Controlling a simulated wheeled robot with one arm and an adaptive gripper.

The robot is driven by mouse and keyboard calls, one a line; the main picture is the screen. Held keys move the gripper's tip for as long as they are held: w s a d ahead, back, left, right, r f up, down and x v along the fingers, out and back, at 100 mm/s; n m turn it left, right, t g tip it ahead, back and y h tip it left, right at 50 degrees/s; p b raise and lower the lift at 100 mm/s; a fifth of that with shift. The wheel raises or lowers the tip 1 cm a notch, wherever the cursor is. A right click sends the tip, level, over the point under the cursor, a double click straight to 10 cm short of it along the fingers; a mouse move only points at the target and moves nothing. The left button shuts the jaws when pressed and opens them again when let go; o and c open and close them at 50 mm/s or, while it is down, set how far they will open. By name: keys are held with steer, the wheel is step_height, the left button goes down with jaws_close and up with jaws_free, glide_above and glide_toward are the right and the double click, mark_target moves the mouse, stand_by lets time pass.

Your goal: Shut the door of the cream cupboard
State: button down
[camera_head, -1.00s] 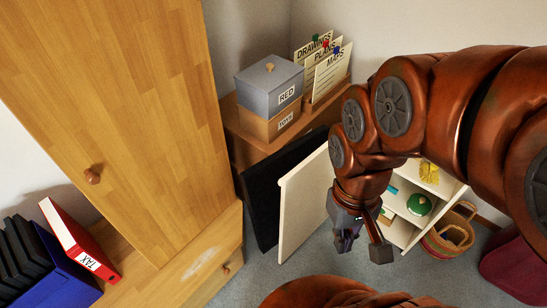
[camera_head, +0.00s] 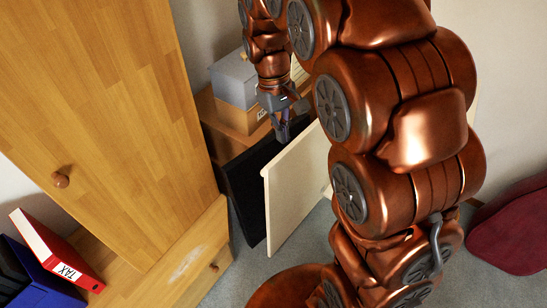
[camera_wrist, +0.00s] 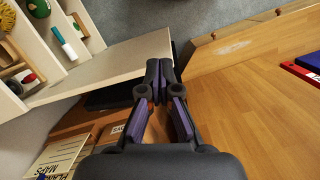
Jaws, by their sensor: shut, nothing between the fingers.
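The cream cupboard's door (camera_head: 295,188) stands open, its pale panel jutting out toward the wooden wardrobe. In the wrist view the door (camera_wrist: 105,72) is a pale slab beside the cupboard's open shelves (camera_wrist: 45,50). My gripper (camera_head: 283,138) is shut and empty. It points down by the door's top edge, on the left side of the panel. In the wrist view my gripper (camera_wrist: 160,68) has its fingertips close to the door's edge; I cannot tell if they touch. My arm hides most of the cupboard in the head view.
A dark panel (camera_head: 243,195) stands just left of the door. A wooden wardrobe (camera_head: 110,100) fills the left, with a red binder (camera_head: 50,245) beside it. Labelled boxes (camera_head: 235,85) sit behind my gripper. A dark red cushioned thing (camera_head: 512,225) lies on the right. Grey carpet is clear below the door.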

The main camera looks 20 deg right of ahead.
steer(key=w+a+f+n+b, duration=0.1)
steer(key=w+f+n, duration=0.1)
steer(key=w+f, duration=0.45)
steer(key=w+a+f+n+b, duration=0.1)
steer(key=w+f, duration=0.3)
steer(key=w, duration=0.5)
steer(key=s+d+f+p, duration=0.3)
steer(key=s+f, duration=0.2)
steer(key=f, duration=0.5)
steer(key=shift+s+d, duration=0.15)
